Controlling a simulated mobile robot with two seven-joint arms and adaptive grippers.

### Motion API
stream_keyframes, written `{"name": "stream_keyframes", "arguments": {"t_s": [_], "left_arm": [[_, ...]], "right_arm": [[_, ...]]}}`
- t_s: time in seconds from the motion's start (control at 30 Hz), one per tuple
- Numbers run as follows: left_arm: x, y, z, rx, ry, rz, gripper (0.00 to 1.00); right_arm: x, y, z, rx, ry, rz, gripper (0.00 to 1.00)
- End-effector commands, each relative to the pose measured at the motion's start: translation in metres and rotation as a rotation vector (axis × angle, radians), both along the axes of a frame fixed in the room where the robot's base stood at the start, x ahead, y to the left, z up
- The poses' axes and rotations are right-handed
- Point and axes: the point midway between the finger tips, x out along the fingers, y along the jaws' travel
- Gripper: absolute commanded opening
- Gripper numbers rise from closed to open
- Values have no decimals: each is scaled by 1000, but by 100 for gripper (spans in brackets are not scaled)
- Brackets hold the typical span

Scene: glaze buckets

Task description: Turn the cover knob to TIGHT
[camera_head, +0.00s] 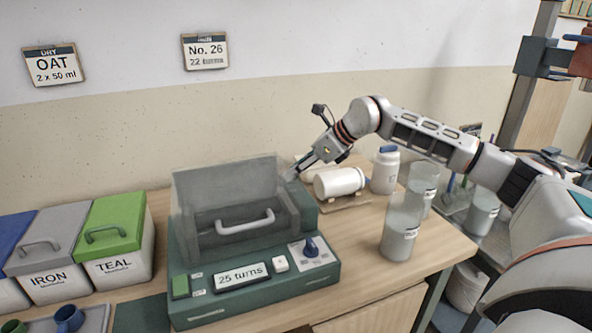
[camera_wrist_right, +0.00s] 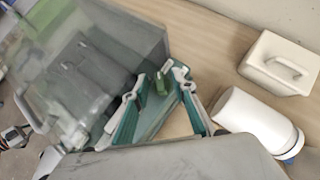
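The green machine (camera_head: 250,294) stands on the table with a clear cover (camera_head: 225,190) raised at its back and a grey handle (camera_head: 244,222) in front of that. Its display reads "25 turns" (camera_head: 241,275). A blue knob (camera_head: 311,246) sits on a white plate at the front right; its label is too small to read. My right gripper (camera_head: 292,172) is at the machine's back right corner, beside the cover. My left gripper is not seen.
A white bottle (camera_head: 340,181) lies on a stand right of the gripper; it shows in the wrist view (camera_wrist_right: 256,118) near a white lidded box (camera_wrist_right: 283,62). Clear jars (camera_head: 400,228) stand further right. IRON (camera_head: 45,255) and TEAL (camera_head: 112,237) bins stand left.

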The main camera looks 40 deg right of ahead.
Motion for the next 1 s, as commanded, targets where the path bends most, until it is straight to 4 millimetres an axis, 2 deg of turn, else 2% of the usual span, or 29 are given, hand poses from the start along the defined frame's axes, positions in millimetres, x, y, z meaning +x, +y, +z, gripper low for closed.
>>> {"name": "stream_keyframes", "arguments": {"t_s": [0.13, 0.2, 0.23, 0.47, 0.63, 1.0], "left_arm": [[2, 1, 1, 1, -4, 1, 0], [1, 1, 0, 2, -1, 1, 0], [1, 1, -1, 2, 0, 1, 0], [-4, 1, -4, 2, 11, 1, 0], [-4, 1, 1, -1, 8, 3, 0], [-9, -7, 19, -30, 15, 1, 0]], "right_arm": [[0, 0, 0, 0, 0, 0, 24], [0, 0, 0, 0, 0, 0, 6], [0, 0, 0, 0, 0, 0, 0], [0, 0, 1, -1, 0, -2, 0], [-2, 1, 2, -1, 0, -35, 0], [-3, 4, 4, -2, -1, -260, 0]]}}
